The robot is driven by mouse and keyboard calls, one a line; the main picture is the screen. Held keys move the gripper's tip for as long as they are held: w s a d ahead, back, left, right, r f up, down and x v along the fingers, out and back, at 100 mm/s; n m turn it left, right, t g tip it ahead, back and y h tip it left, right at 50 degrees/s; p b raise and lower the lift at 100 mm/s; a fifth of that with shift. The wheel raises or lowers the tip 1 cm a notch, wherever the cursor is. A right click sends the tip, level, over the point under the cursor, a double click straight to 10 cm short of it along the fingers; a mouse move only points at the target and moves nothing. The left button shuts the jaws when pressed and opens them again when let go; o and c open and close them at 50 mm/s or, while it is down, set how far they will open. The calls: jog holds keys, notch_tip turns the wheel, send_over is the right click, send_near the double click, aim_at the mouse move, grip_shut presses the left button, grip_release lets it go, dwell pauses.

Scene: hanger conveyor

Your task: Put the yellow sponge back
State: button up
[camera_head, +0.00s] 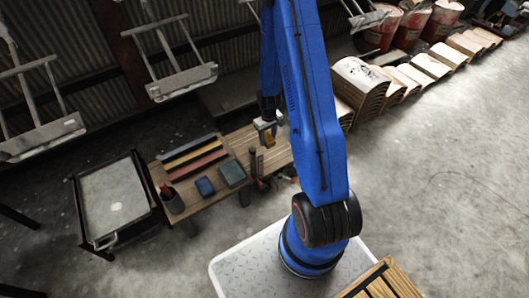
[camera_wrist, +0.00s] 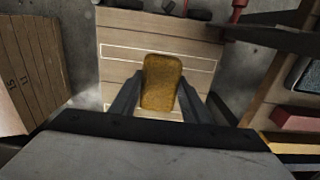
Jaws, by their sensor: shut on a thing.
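The yellow sponge (camera_wrist: 161,82) is upright in the wrist view, between the two fingers of my gripper (camera_wrist: 161,98). The gripper is shut on it. Below it in the wrist view is a wooden table top (camera_wrist: 112,75) with a white rectangular outline (camera_wrist: 195,59) marked on the boards. The sponge overlaps the outline in the picture; I cannot tell whether it touches the wood. In the head view my gripper (camera_head: 266,133) and the yellow sponge (camera_head: 269,139) are small, over the right part of the wooden table, partly beside my blue arm.
On the table's left part are a blue block (camera_head: 205,187), a grey-green block (camera_head: 232,174), coloured bars (camera_head: 194,158) and a dark cup (camera_head: 172,200). A black-framed cart (camera_head: 118,200) stands left. Hangers (camera_head: 183,82) hang above. Curved wooden stacks (camera_head: 360,88) stand right of the table.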

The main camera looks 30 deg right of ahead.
aim_at(268, 156)
jog(key=shift+s+d+f, duration=0.1)
jog(key=shift+s+f, duration=0.05)
jog(key=shift+f, duration=5.1)
jog(key=o, duration=0.9)
jog(key=shift+o, duration=0.2)
